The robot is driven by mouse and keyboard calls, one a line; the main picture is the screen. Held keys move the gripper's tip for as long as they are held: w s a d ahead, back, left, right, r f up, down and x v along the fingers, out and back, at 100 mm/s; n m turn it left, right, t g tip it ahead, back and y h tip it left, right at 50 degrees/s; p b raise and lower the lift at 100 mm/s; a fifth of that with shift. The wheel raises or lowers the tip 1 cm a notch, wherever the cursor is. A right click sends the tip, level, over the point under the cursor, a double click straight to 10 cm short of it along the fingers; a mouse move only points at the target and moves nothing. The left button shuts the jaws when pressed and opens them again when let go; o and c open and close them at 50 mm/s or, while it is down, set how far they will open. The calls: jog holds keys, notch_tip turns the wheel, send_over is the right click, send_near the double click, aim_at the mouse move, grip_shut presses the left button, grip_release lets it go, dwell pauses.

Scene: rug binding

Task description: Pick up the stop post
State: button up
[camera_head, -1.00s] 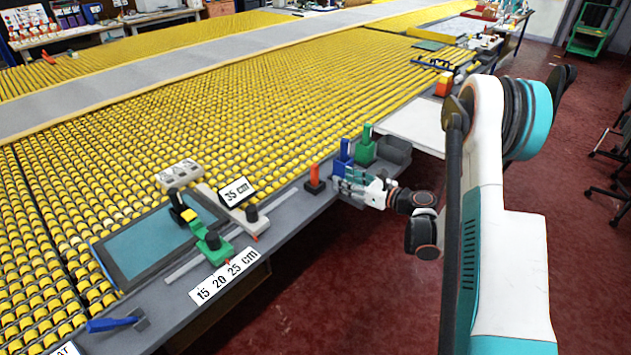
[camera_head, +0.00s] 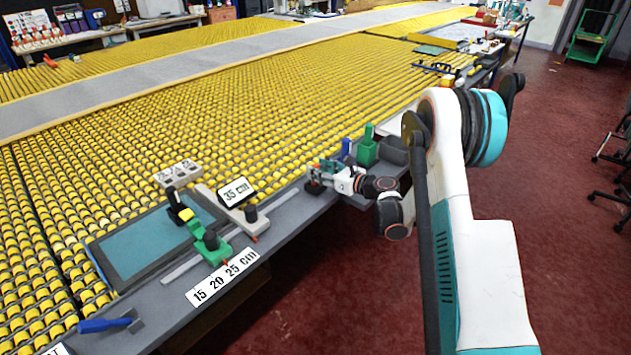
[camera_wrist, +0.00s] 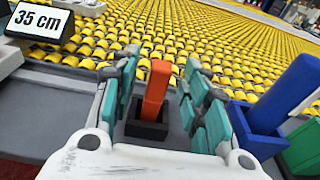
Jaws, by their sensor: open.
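An orange-red post (camera_wrist: 156,88), the likely stop post, stands upright in a square black base (camera_wrist: 147,130) on the grey bench edge. In the wrist view my gripper (camera_wrist: 160,73) is open, with a teal-padded finger on each side of the post and a visible gap to each. In the head view my gripper (camera_head: 328,176) is at the bench edge and hides most of the post; its black base (camera_head: 314,187) shows below.
A blue post (camera_wrist: 286,95) in a blue holder stands close right of my gripper, with a green holder (camera_head: 367,152) beyond. The "35 cm" sign (camera_head: 236,191) and a black-knobbed slide (camera_head: 252,214) lie to the left. Yellow rollers (camera_head: 250,110) fill the table behind.

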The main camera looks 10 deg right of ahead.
jog(key=shift+x, duration=1.1)
grip_shut()
